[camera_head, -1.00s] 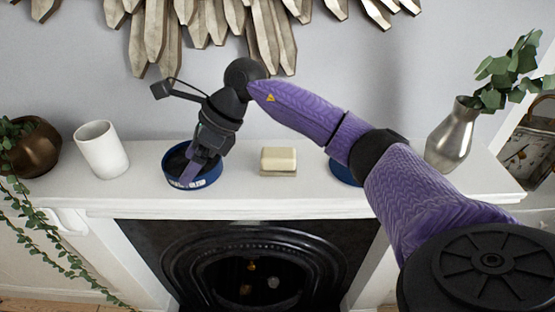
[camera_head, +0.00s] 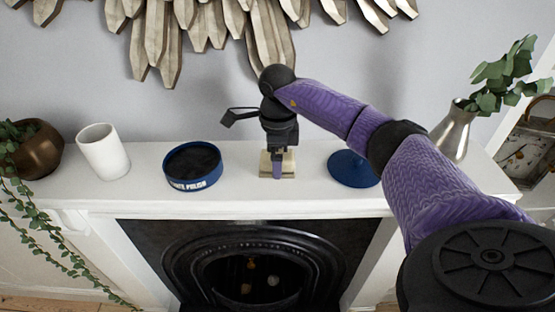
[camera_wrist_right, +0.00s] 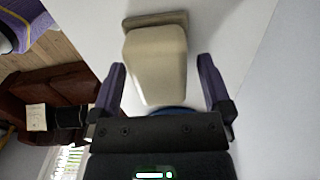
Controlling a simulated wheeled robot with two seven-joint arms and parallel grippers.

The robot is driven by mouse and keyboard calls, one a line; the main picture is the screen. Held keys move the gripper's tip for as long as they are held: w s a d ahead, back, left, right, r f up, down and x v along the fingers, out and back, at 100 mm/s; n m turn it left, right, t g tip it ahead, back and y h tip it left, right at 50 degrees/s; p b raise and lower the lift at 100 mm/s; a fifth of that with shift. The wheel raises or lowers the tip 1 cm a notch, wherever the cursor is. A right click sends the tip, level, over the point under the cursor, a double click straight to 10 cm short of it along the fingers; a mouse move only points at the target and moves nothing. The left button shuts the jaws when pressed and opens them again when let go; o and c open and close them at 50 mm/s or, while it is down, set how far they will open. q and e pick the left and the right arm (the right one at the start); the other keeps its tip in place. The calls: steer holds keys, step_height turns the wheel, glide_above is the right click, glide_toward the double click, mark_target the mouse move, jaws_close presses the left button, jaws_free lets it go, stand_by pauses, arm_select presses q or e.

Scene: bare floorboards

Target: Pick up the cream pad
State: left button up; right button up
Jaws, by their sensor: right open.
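The cream pad (camera_head: 288,162) is a small cream block with a tan base, standing on the white mantel shelf. In the head view it is partly hidden behind my right gripper (camera_head: 277,172). In the right wrist view the cream pad (camera_wrist_right: 156,62) shows large, with its tan base at the far end. The open fingers of my right gripper (camera_wrist_right: 162,72) stand to either side of it, with gaps showing. I cannot tell how far down the fingers reach along the pad. My left gripper is not in view.
An open blue polish tin (camera_head: 193,167) stands left of the pad and a blue disc (camera_head: 352,169) lies right of it. A white cup (camera_head: 104,151) and a brown pot (camera_head: 38,150) stand further left. A silver vase (camera_head: 453,130) stands right, behind my arm.

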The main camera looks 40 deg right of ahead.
steer(key=c, duration=1.3)
